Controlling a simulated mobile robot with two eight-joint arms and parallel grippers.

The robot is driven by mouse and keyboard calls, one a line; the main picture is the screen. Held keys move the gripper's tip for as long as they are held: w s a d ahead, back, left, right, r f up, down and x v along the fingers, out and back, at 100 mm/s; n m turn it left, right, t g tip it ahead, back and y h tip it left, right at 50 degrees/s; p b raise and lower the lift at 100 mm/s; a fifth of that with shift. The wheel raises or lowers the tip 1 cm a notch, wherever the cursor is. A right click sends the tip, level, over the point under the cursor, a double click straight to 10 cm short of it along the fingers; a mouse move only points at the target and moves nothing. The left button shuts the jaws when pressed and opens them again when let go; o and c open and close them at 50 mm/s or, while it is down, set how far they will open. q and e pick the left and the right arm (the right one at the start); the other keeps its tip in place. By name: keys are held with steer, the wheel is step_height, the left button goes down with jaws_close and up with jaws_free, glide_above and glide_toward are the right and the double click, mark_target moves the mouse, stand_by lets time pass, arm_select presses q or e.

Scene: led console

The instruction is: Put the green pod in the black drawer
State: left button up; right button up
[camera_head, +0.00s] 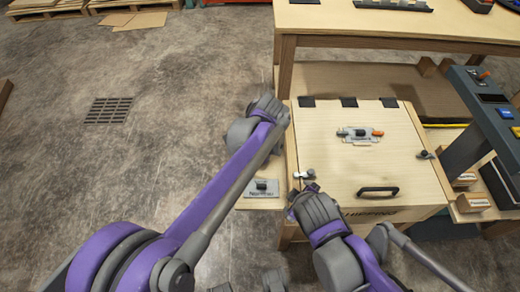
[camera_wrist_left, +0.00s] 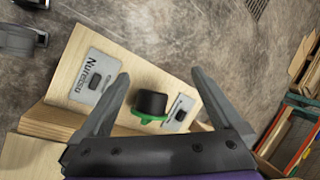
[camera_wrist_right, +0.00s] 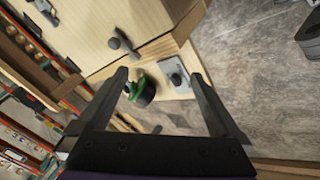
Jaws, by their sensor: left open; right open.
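The green pod has a dark cylindrical body and a green rim. In the left wrist view the pod (camera_wrist_left: 150,106) shows between the open fingers of my left gripper (camera_wrist_left: 165,85), on or just above a pale wooden ledge. In the right wrist view the pod (camera_wrist_right: 145,90) shows between the spread fingers of my right gripper (camera_wrist_right: 160,78). I cannot tell whether any finger touches it. In the head view I cannot make out the pod; my left gripper (camera_head: 278,112) is by the wooden box's left back corner, and my right gripper (camera_head: 300,195) by its left front. I cannot identify a black drawer.
The wooden box (camera_head: 335,185) has a closed lid with a latch plate (camera_head: 360,135) and black handle (camera_head: 377,191). A labelled plate (camera_head: 262,187) with a dark knob sits on the ledge. A dark console (camera_head: 475,105) stands right. Open concrete floor lies left.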

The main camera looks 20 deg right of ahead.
arm_select(q)
steer(key=d+f+m+t+y, duration=0.1)
steer(key=d+f+m, duration=0.2)
steer(key=d, duration=0.9)
steer(key=x, duration=1.1)
steer(key=shift+w+a+r, duration=0.15)
steer(key=shift+w, duration=0.15)
steer(key=c, duration=1.2)
arm_select(e)
steer(key=s+m, duration=0.1)
steer(key=m, duration=0.1)
steer(key=s+a+m+g+y, duration=0.1)
steer(key=s+m, duration=0.1)
steer(key=s+a+m, duration=0.1)
steer(key=m, duration=0.2)
steer(key=shift+s+r+y, duration=0.15)
steer(key=shift+s+y, duration=0.2)
steer(key=shift+y, duration=0.05)
arm_select(q)
steer(key=shift+r, duration=0.1)
steer(key=shift+c, duration=0.2)
